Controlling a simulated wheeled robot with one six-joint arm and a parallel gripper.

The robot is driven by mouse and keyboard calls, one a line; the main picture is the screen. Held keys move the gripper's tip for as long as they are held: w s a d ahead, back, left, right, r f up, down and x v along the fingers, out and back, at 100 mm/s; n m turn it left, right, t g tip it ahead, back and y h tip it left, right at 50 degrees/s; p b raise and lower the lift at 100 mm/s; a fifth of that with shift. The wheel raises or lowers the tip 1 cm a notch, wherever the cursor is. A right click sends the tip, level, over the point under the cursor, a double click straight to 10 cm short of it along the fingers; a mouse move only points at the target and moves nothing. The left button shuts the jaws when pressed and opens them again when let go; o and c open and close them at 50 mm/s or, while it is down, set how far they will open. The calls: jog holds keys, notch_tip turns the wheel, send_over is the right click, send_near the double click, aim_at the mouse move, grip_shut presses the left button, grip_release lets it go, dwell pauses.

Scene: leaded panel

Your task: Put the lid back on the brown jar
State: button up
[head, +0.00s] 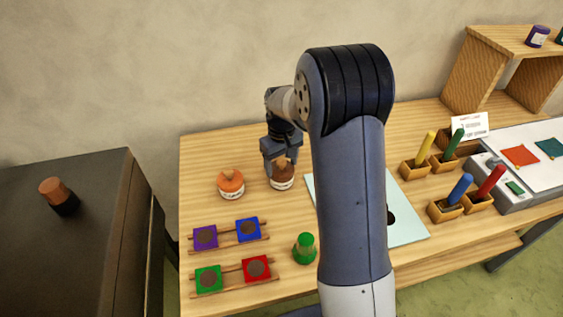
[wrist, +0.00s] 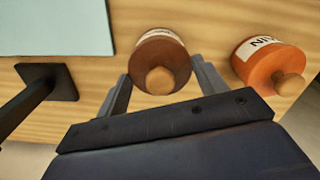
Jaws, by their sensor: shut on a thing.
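The brown jar (head: 282,184) stands upright on the wooden table, with a white label around its side. Its brown lid (head: 287,171) with a round knob is at the jar's mouth; the knob of the lid (wrist: 160,80) faces the wrist camera. My gripper (head: 281,162) comes down from above and is shut on the lid, one finger on each side in the wrist view (wrist: 161,70). The lid covers the mouth in the wrist view, with the label of the brown jar (wrist: 163,34) just beyond it. I cannot tell whether the lid rests fully on the rim.
An orange lidded jar (head: 231,184) stands close to the left. Colored square blocks on racks (head: 230,276) and a green piece (head: 305,249) are in front. A pale sheet (head: 405,220) lies to the right, beyond it pen holders (head: 415,169). A dark cabinet (head: 100,170) stands left.

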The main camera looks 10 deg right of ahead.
dwell(0.4)
jog(key=o, duration=1.2)
jog(key=shift+r, duration=0.1)
jog(key=shift+r+p, duration=2.55)
jog(key=shift+r, duration=0.85)
grip_shut()
